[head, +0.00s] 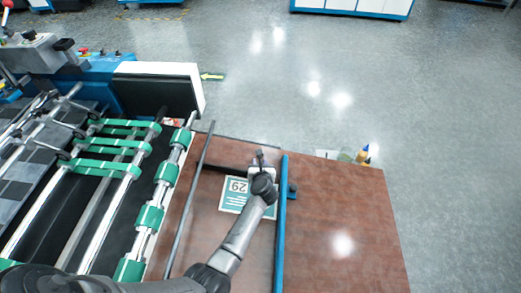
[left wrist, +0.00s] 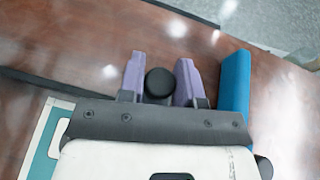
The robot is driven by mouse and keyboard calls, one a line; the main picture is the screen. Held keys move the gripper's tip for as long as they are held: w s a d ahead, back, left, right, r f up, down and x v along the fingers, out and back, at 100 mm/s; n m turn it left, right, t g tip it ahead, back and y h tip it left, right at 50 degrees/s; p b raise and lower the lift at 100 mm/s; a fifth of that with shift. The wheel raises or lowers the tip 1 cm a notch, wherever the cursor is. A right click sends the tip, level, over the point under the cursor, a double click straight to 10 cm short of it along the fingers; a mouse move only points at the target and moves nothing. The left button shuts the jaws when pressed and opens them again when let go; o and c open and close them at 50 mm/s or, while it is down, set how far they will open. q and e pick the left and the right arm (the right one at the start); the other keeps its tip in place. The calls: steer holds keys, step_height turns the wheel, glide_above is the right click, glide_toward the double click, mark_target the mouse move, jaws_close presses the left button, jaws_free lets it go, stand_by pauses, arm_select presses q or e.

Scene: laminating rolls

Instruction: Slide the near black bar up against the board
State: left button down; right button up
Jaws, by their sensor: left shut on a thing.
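A dark bar (head: 222,168) lies across the brown table beyond the board (head: 232,195), a white and green printed sheet marked 29. The bar also shows in the left wrist view (left wrist: 50,86), with a narrow strip of table between it and the board (left wrist: 48,135). My left gripper (head: 260,158) is over the bar's right end, near the blue rail (head: 280,225). In the left wrist view its purple fingers (left wrist: 160,80) are shut on a round black knob (left wrist: 160,84). The knob's join to the bar is hidden. My right gripper is out of view.
A long grey rod (head: 188,200) lies left of the board. Green-banded rollers (head: 150,216) stand further left. The blue rail (left wrist: 234,82) is close right of my fingers. Small bottles (head: 363,154) are at the table's far edge. The table right of the rail is clear.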

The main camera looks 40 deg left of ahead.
arm_select(q)
steer(key=shift+s+d, duration=0.2)
steer(key=shift+s, duration=0.15)
steer(key=c, duration=0.8)
jaws_free()
steer(key=shift+w, duration=0.1)
steer(key=shift+c, duration=0.2)
steer(key=shift+w+a, duration=0.1)
